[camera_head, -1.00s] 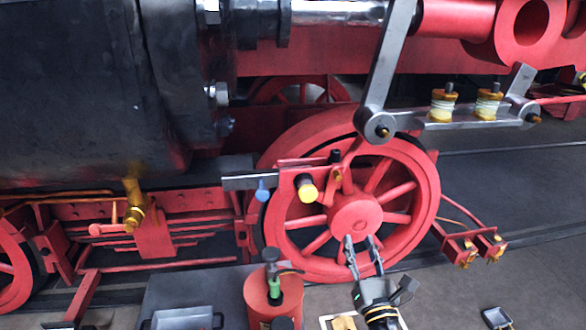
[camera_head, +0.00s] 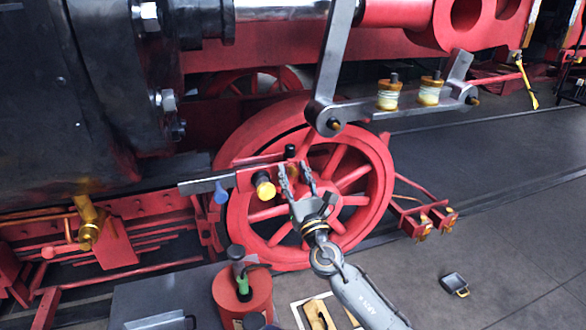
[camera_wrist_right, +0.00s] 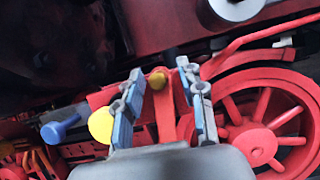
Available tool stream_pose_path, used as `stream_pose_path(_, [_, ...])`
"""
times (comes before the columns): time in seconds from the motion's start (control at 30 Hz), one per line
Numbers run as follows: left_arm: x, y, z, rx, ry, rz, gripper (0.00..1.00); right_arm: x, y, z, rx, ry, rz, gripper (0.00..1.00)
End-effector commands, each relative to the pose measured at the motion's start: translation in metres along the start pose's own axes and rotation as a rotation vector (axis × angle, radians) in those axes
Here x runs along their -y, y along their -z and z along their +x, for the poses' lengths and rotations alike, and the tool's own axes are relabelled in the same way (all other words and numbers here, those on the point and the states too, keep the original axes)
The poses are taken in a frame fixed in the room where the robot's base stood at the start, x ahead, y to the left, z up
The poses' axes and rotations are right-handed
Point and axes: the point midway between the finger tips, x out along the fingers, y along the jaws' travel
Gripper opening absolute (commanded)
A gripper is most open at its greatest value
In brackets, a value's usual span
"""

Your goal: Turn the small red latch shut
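The small red latch (camera_wrist_right: 165,112) appears in the wrist view as a narrow red bar hanging below a brass pivot (camera_wrist_right: 157,80). It sits on the red bracket (camera_head: 243,180) in front of the spoked wheel. My right gripper (camera_head: 294,168) is open, with its fingertips right at the bracket. In the wrist view, the fingers (camera_wrist_right: 160,72) stand on either side of the latch bar. I cannot tell if they touch it. In the head view the latch is mostly hidden between the fingers. My left gripper is not in view.
A yellow knob (camera_head: 265,188) and a blue knob (camera_head: 221,196) stick out left of the fingers. The large red wheel (camera_head: 372,160) is behind. A red oil can (camera_head: 240,295) and a small grey tray (camera_head: 454,283) are below. The floor at right is mostly clear.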

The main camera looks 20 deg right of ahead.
Motion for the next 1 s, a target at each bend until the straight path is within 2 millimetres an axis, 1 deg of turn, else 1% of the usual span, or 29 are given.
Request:
stream_pose_path(0.03, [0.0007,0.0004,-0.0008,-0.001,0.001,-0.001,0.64,-0.0005,-0.0008,0.0042,0.001,-0.001,0.001,0.39])
stream_pose_path(0.13, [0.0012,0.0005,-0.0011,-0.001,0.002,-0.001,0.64,-0.0005,0.0000,0.0075,0.000,-0.001,0.001,0.39])
stream_pose_path(0.37, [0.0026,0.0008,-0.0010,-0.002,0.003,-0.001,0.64,-0.0004,0.0001,0.0080,0.000,-0.001,0.001,0.39])
stream_pose_path(0.4, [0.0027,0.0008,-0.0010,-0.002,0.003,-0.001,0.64,-0.0003,0.0001,0.0080,0.000,-0.001,0.001,0.37])
stream_pose_path(0.47, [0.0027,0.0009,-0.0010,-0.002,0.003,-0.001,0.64,-0.0003,0.0001,0.0079,0.000,0.000,0.001,0.25])
stream_pose_path(0.5, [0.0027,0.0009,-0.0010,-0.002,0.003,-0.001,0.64,-0.0002,0.0001,0.0079,0.000,0.000,0.001,0.17])
stream_pose_path(0.6, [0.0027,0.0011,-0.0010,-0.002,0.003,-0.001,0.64,-0.0001,0.0001,0.0079,0.000,0.000,0.001,0.00])
stream_pose_path(0.87, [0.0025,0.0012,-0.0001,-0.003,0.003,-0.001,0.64,0.0004,0.0005,0.0076,0.000,0.006,0.013,0.00])
stream_pose_path(1.0, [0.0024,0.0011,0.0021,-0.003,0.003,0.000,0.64,0.0020,0.0012,0.0073,0.000,0.022,0.051,0.00])
